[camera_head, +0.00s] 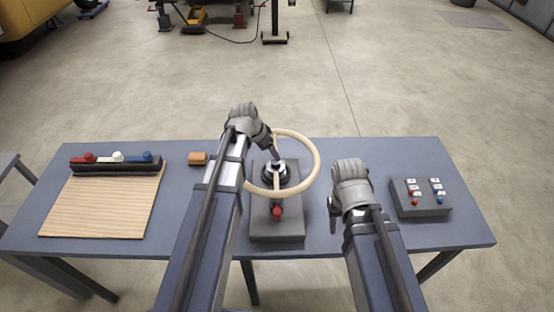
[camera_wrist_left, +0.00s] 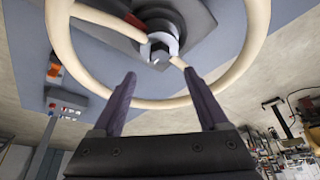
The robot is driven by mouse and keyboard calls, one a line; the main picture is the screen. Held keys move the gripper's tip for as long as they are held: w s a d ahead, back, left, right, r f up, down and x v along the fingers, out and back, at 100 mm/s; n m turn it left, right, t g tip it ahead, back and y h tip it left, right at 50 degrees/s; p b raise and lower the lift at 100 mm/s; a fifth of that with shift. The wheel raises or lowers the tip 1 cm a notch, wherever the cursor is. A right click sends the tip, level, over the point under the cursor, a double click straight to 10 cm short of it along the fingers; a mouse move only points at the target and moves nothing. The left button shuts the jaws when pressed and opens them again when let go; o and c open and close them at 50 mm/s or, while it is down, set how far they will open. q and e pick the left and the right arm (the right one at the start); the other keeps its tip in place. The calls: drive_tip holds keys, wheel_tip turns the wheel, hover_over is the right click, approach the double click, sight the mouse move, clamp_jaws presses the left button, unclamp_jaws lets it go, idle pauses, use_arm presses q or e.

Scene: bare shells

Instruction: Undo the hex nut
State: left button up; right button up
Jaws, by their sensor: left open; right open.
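The hex nut (camera_wrist_left: 158,52) sits at the hub of the cream handwheel (camera_wrist_left: 253,60), showing as a small grey piece in the left wrist view. In the head view the hub (camera_head: 275,168) is partly covered by my left gripper. My left gripper (camera_head: 273,153) reaches over the wheel's far rim, pointing at the hub. In the left wrist view its two fingers (camera_wrist_left: 161,76) are spread and empty, just short of the nut. My right gripper (camera_head: 334,214) is open and apart from the wheel, over the table to its right.
The wheel stands on a grey block (camera_head: 277,232) with a red knob (camera_head: 277,211). A wooden board (camera_head: 100,208) and a dark rack (camera_head: 116,168) with red, white and blue pieces lie left. A control box (camera_head: 420,203) stands right.

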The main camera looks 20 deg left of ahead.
sight(276, 162)
use_arm(q)
drive_tip(key=shift+b+x, duration=3.6)
drive_tip(key=shift+x, duration=0.35)
drive_tip(key=shift+s, duration=0.1)
drive_tip(key=shift+c, duration=0.4)
clamp_jaws()
